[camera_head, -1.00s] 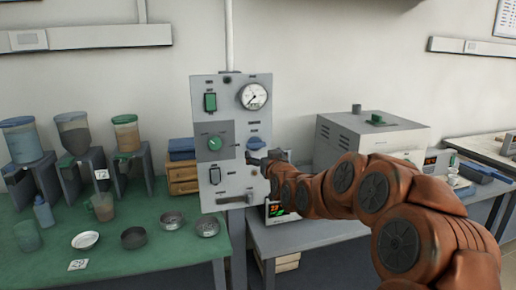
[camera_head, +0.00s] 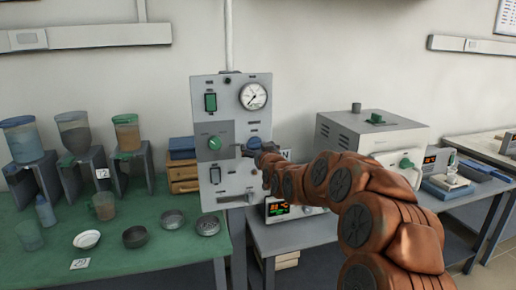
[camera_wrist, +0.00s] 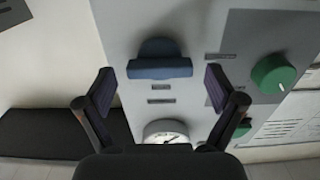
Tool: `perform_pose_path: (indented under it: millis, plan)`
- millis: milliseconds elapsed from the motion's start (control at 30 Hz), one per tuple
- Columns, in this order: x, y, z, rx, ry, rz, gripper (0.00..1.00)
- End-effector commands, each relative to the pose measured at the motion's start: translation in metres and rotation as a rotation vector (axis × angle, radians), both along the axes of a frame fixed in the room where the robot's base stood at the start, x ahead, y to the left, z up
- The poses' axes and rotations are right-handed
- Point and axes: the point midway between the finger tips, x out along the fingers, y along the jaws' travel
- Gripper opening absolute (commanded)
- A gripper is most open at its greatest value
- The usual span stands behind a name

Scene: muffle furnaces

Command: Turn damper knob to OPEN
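The grey control panel (camera_head: 205,90) stands upright at the centre in the head view. It carries a blue knob (camera_head: 254,143) and, left of it, a round green knob (camera_head: 214,143). The labels are too small to read, so I cannot tell which is the damper knob. In the wrist view, which appears upside down, the blue knob (camera_wrist: 160,66) lies ahead between my fingertips, and the green knob (camera_wrist: 273,75) is off to the right. My gripper (camera_wrist: 159,80) is open, its two fingers apart on either side of the blue knob, with no visible contact. It also shows at the panel (camera_head: 249,150).
A round gauge (camera_head: 253,96) and a green switch (camera_head: 210,102) are higher on the panel. A green table (camera_head: 130,255) with hoppers and dishes stands left. A muffle furnace (camera_head: 350,135) stands right, behind my arm. A lit controller display (camera_head: 278,210) sits below.

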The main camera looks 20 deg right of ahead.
Motion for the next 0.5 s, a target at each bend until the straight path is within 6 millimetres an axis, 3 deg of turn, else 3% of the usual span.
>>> perform_pose_path:
  millis: [67, 500]
  plan:
    - [0.0, -0.0002, 0.0001, 0.0, 0.0, 0.0, 0.81]
    - [-0.0001, -0.0002, 0.0003, 0.0, 0.0, 0.0, 0.36]
